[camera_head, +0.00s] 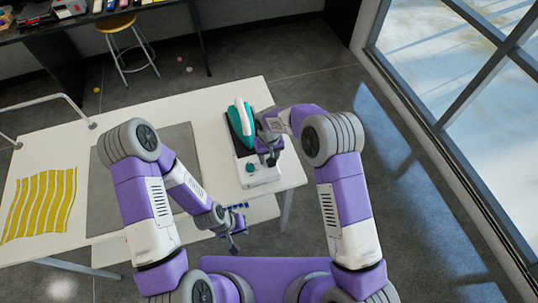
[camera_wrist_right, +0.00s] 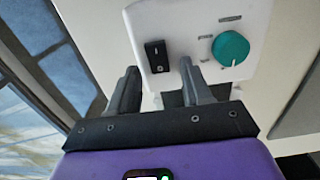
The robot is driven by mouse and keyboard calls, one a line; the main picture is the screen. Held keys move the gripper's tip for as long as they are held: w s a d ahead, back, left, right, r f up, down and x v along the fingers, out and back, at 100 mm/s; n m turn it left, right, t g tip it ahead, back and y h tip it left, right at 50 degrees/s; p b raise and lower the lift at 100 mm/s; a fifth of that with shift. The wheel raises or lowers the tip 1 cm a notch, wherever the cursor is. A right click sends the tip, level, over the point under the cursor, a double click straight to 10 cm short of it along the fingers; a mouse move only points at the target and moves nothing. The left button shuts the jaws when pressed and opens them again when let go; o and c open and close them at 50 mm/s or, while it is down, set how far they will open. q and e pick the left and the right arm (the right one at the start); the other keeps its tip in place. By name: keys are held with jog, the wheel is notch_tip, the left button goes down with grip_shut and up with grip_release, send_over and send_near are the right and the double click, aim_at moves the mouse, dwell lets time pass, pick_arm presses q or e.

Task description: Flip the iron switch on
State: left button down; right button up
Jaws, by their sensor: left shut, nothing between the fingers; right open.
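A teal and white iron (camera_head: 241,122) rests on a white base station (camera_head: 262,181) near the right end of the table. In the right wrist view the station's front panel (camera_wrist_right: 186,22) carries a black rocker switch (camera_wrist_right: 156,56) and a teal knob (camera_wrist_right: 230,48). My right gripper (camera_wrist_right: 158,78) is open and empty, with its fingertips close to the panel and on either side of the switch's lower end. I cannot tell whether they touch it. In the head view the right gripper (camera_head: 269,157) hides the switch. My left gripper (camera_head: 235,248) is shut and empty, by the table's front edge.
The white table (camera_head: 215,150) holds a grey mat (camera_head: 185,140) and a yellow striped cloth (camera_head: 40,205) to the left. A stool (camera_head: 128,45) and a cluttered bench stand behind. A large window (camera_head: 460,80) is on the right.

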jog(key=shift+s, duration=0.15)
jog(key=c, duration=0.3)
grip_shut()
jog(key=t+b, duration=0.2)
jog(key=b, duration=0.2)
jog(key=shift+s+f+y, duration=0.1)
jog(key=shift+s+y, duration=0.1)
jog(key=shift+y, duration=0.2)
jog(key=shift+d+t+b, duration=0.1)
jog(key=shift+t+b, duration=0.3)
jog(key=shift+b, duration=0.3)
jog(key=shift+r, duration=0.2)
jog(key=shift+o, duration=1.5)
grip_release()
jog(key=shift+s, duration=0.1)
jog(key=shift+r, duration=0.1)
